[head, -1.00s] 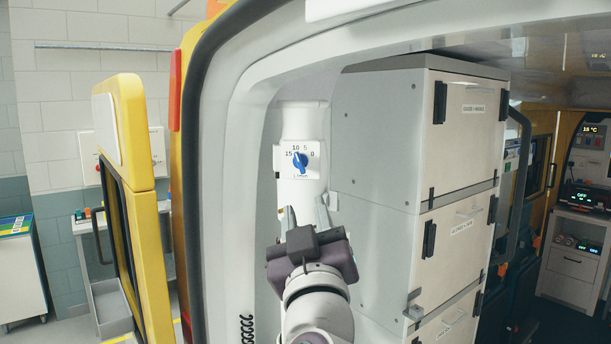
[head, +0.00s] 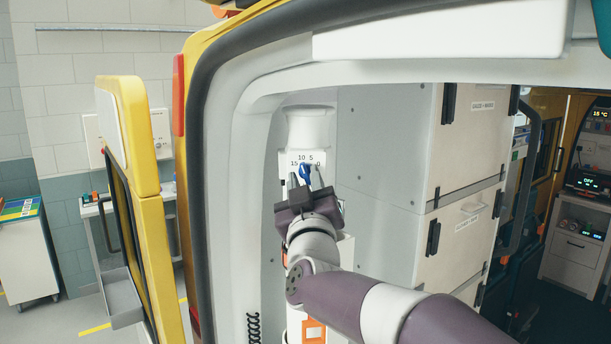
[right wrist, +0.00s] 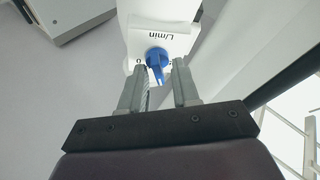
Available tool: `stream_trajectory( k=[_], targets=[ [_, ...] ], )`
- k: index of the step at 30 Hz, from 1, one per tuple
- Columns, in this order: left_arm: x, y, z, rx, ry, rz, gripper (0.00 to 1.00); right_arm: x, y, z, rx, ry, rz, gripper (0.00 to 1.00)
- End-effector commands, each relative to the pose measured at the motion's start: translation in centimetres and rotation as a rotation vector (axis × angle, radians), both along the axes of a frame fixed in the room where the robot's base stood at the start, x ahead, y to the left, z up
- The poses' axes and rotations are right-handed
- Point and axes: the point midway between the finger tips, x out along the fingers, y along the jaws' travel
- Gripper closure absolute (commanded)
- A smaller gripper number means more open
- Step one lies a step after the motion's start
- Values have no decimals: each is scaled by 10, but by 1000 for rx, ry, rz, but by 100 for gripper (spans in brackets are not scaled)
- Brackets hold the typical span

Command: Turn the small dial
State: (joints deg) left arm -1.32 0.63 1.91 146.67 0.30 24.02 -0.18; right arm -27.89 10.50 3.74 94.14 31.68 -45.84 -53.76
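The small blue dial (head: 305,172) sits on a white plate (head: 291,158) marked 15, 10, 5 and 0, on a white upright unit inside the vehicle's rear opening. My right gripper (head: 306,182) is raised in front of the dial, and its fingers partly cover it in the head view. In the right wrist view the dial (right wrist: 157,60) shows between the tips of the two fingers (right wrist: 162,72). The fingers stand apart with gaps to the dial; I cannot tell whether either touches it. My left gripper is not in view.
Grey-white cabinets (head: 465,130) stand close to the right of the dial. The yellow rear door (head: 160,230) is open at the left, and the door frame (head: 215,200) rises between it and my arm. A wheeled cart (head: 25,260) stands far left.

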Motion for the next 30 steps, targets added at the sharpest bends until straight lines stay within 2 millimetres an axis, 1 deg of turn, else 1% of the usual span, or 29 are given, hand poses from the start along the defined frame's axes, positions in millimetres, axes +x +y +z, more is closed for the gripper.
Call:
stream_trajectory(
  k=[1, 2, 3, 11, 17, 23, 30],
  targets=[
    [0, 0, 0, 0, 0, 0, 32, 0, 0, 0, 0, 0, 0, 88],
    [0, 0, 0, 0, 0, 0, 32, 0, 0, 0, 0, 0, 0, 97],
    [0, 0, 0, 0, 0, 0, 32, 0, 0, 0, 0, 0, 1, 100],
    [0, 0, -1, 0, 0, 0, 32, 0, 0, -1, 5, 1, 0, 100],
    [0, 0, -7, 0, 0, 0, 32, 0, 1, -3, 63, -2, -1, 100],
    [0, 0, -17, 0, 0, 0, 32, 1, 3, -5, 199, -10, 1, 100],
    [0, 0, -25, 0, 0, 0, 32, 1, 6, -5, 420, -25, 1, 100]
  ],
)
